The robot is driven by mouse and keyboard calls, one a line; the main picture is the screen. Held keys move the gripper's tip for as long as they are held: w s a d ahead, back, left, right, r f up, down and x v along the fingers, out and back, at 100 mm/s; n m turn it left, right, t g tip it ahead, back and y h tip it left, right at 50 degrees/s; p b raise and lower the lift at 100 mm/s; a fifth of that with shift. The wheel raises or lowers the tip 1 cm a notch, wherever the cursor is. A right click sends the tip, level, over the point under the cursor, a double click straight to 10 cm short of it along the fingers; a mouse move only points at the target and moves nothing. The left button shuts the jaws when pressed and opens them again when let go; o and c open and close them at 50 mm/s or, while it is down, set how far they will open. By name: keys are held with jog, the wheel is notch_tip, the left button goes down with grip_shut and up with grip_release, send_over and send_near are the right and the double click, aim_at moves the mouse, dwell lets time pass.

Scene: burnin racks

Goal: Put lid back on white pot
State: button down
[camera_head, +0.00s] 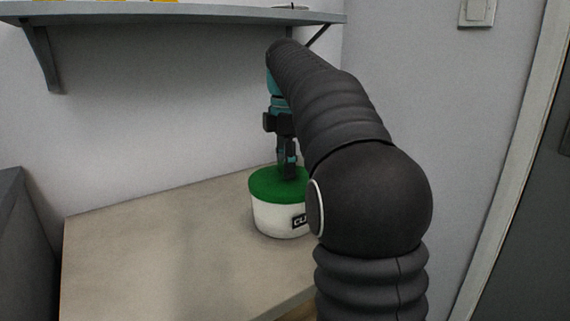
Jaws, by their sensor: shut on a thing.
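The white pot (272,219) stands upright on the table, with dark lettering partly showing on its side. The green lid (266,187) is on top of the pot and looks level, its rim close around the pot's top; I cannot tell whether it is fully seated. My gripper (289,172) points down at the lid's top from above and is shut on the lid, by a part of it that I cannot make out. My black arm hides the right side of the pot and lid.
The table (150,250) is clear to the left of the pot. A grey shelf (180,17) on a bracket hangs on the wall above, close to my arm. A dark cabinet-like surface (25,250) stands at the left. A light switch (477,12) is on the right wall.

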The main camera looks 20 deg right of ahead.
dwell(0.4)
jog(key=shift+c, duration=1.2)
grip_release()
jog(key=shift+r, duration=0.15)
jog(key=shift+r, duration=3.35)
grip_shut()
